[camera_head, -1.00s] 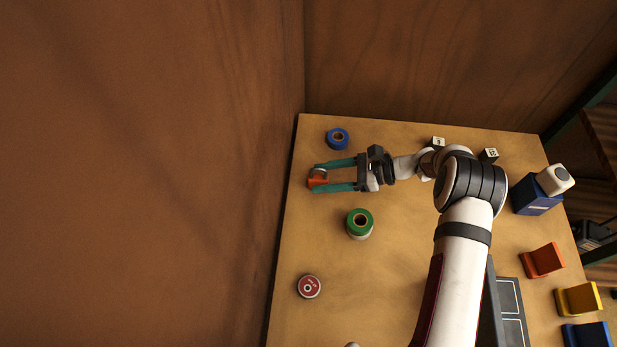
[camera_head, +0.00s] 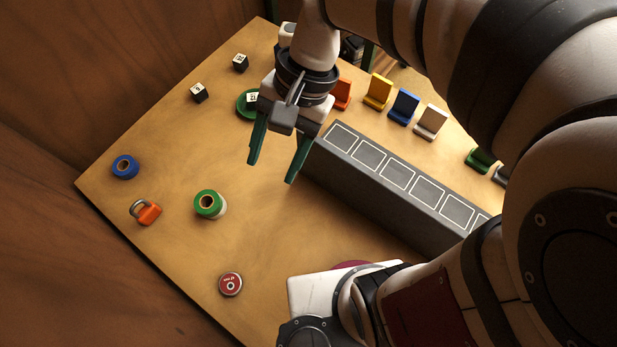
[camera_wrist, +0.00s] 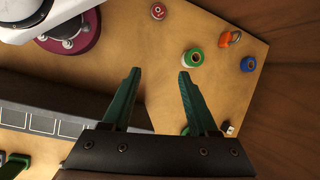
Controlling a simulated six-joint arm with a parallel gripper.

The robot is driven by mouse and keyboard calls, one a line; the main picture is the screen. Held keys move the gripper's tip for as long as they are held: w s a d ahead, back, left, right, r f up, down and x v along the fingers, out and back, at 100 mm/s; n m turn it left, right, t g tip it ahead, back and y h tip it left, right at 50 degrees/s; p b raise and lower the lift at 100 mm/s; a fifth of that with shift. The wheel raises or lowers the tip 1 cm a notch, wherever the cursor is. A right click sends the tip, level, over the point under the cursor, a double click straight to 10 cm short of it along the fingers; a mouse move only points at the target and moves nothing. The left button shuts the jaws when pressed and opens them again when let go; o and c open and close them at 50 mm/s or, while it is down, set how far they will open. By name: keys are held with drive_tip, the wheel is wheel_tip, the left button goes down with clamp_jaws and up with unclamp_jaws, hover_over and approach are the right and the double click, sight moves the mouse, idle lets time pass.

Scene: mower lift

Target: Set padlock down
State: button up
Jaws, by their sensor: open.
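The orange padlock (camera_head: 147,212) with a grey shackle lies on the left part of the wooden table, between a blue roll and a green roll. It also shows in the wrist view (camera_wrist: 229,39), near the table's far edge. My gripper (camera_head: 271,172) is open and empty, with its two green fingers apart. It is above the table beside the dark grey block, well to the right of the padlock and not touching it. In the wrist view the open fingers (camera_wrist: 158,75) have only table between them.
A blue roll (camera_head: 125,167), a green roll (camera_head: 208,204) and a red disc (camera_head: 230,284) stand near the padlock. A long grey block with white squares (camera_head: 402,185) crosses the right side. The middle of the table is clear.

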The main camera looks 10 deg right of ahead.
drive_tip(key=s+d+f+t+h, duration=0.1)
drive_tip(key=s+d+t+h, duration=0.1)
drive_tip(key=s+d, duration=0.5)
drive_tip(key=shift+s+d+f+n+t, duration=0.3)
drive_tip(key=shift+s+f, duration=0.1)
drive_tip(key=shift+s, duration=0.35)
